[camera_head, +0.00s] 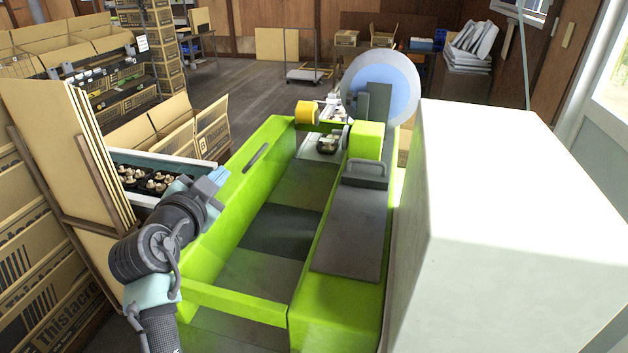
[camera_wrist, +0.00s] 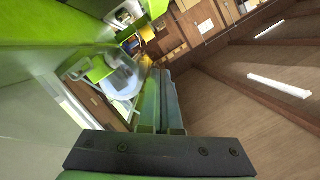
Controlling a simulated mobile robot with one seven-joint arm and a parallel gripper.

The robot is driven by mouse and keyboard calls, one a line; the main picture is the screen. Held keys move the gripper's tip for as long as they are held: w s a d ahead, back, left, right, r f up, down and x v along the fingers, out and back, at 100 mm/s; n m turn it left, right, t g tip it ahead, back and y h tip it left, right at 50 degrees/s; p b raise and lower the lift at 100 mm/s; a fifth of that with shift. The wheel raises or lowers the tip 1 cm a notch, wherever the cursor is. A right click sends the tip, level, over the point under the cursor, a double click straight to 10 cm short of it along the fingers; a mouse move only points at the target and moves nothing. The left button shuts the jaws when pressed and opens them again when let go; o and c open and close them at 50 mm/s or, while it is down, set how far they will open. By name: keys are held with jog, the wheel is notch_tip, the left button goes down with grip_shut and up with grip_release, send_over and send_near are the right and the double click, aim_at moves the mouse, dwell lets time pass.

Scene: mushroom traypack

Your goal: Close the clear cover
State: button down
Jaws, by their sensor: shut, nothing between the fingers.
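The green machine (camera_head: 270,305) stands in the middle of the head view, with a long trough between its green walls. A smooth dark grey panel (camera_head: 348,245) with a bar handle (camera_head: 366,170) lies flat along its right side. I cannot clearly pick out a clear cover; no transparent lid stands raised over the trough. My gripper (camera_head: 217,179) is at the machine's left wall, near the slot in it, apart from the grey panel. In the wrist view my gripper (camera_wrist: 163,85) is shut and empty, with the green machine (camera_wrist: 60,27) to its left.
A large pale film roll (camera_head: 382,88) stands at the machine's far end, beside a yellow cylinder (camera_head: 307,112). A tray of mushrooms (camera_head: 190,164) lies left of my gripper. Cardboard boxes (camera_head: 40,215) crowd the left. A big white block (camera_head: 520,220) bounds the right.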

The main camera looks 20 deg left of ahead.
aim_at(221, 196)
jog(key=a+f+n+h+b, duration=0.1)
jog(key=a+f+n+b, duration=0.2)
jog(key=f+b, duration=0.3)
jog(key=a+f+n+h+b, duration=0.1)
jog(key=a+f+n+b, duration=0.2)
jog(key=f+b, duration=0.3)
jog(key=shift+a+f, duration=0.4)
jog(key=shift+f, duration=0.75)
